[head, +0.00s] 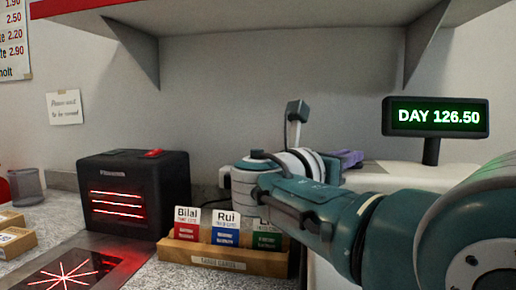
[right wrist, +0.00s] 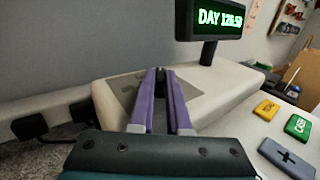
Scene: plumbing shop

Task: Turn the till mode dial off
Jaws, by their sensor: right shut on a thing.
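The till (right wrist: 215,88) is a cream body with a sloped top and a grey plate (right wrist: 122,92) on it. The till also shows in the head view (head: 400,172), partly behind my right arm. My right gripper (right wrist: 161,82) has its purple fingers shut on the small dark mode dial (right wrist: 160,74) at the plate. The fingers hide most of the dial, so I cannot read its setting. In the head view the purple fingers of my right gripper (head: 350,158) show past the wrist. The till display (head: 437,117) reads "DAY 126.50" in green. My left gripper is not in view.
A black scanner box (head: 130,190) with red lines stands at the left. A wooden card holder (head: 222,258) with name cards is in front of my right arm. Yellow, green and grey keys (right wrist: 288,157) lie right of the dial. A shelf (head: 280,20) hangs above.

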